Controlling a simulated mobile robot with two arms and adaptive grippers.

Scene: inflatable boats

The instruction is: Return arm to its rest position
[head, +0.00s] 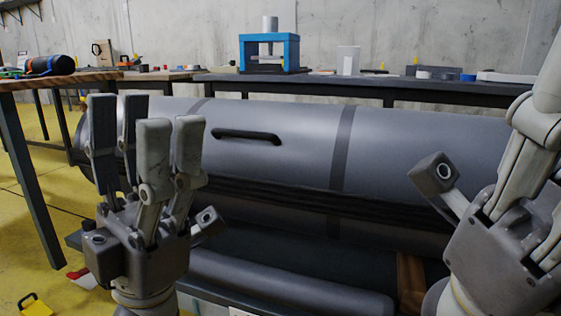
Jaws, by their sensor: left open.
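My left gripper (145,122) points upward at the left of the head view, with its grey fingers apart and nothing between them. It stands in front of the left end of a large grey inflatable tube (290,135). My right gripper (538,112) is at the right edge, also pointing up in front of the tube. The frame cuts off part of its fingers, so I cannot tell whether it is open or shut. I see no object in it.
The tube has a black handle (246,136) and dark bands. A wooden-topped table (60,82) stands at the left. Yellow floor (30,235) shows at lower left.

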